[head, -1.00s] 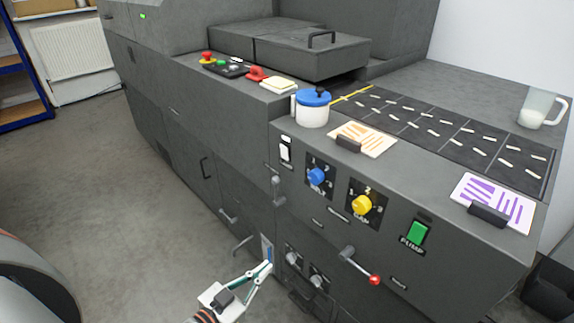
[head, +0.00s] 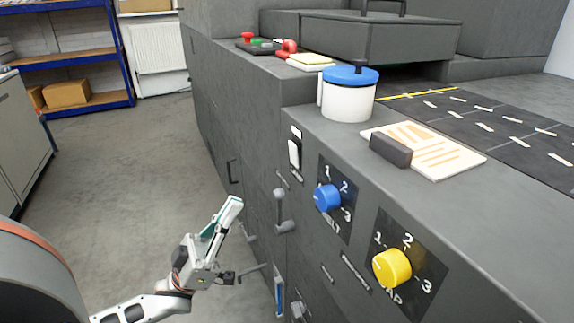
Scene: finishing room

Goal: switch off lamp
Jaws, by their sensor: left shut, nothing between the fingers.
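A white rocker switch (head: 294,155) sits on the upper left of the grey machine's front panel, on a dark plate. A small label below it is too small to read, so I cannot tell for sure that it is the lamp switch. My left gripper (head: 232,207) is shut and empty. It points up and right, in front of the machine, lower and left of the white switch and apart from it. My right gripper is not in view.
A blue knob (head: 327,198), a yellow knob (head: 392,267) and a grey lever (head: 282,210) stick out of the panel. A white pot with a blue lid (head: 348,95) and a card with orange stripes (head: 435,155) lie on top. The floor at left is clear.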

